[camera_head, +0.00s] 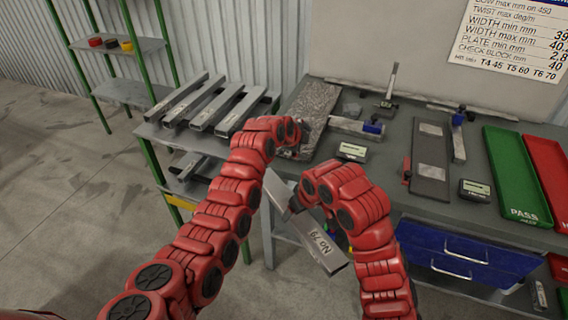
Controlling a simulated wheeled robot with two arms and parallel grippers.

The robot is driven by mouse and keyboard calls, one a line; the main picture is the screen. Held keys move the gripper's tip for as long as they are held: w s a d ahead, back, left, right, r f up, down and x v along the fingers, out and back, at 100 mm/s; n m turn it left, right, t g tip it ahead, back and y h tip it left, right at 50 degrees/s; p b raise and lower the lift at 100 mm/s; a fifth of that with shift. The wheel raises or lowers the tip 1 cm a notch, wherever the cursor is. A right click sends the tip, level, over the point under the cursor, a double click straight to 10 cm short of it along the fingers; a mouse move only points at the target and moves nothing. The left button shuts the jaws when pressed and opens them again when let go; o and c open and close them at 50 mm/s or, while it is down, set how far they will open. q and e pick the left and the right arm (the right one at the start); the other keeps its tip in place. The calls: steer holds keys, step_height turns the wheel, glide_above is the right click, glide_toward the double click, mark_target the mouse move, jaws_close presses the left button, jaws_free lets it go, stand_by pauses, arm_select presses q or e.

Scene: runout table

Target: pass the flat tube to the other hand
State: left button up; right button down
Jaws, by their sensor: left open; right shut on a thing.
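My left gripper (297,152) is open and empty, above the tube near the table edge and apart from the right gripper. Its fingertips are small and partly hidden by its wrist.
Several similar tubes (217,106) lie on a rack at the left of the table. The table (385,165) holds gauges, a dark plate (430,150), a green PASS tray (515,172) and a red tray (550,165). Blue drawers (465,250) are below. The floor at left is clear.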

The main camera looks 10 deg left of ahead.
arm_select(q)
steer(key=s+r+m+g+y, duration=0.1)
steer(key=s+r+m+g, duration=0.1)
steer(key=s+m+g, duration=0.3)
step_height(320, 180, up, 3)
steer(key=m+g+y, duration=0.3)
glide_above(284, 194)
step_height(284, 194, down, 12)
steer(key=shift+w+r, duration=0.1)
steer(key=shift+r, duration=0.05)
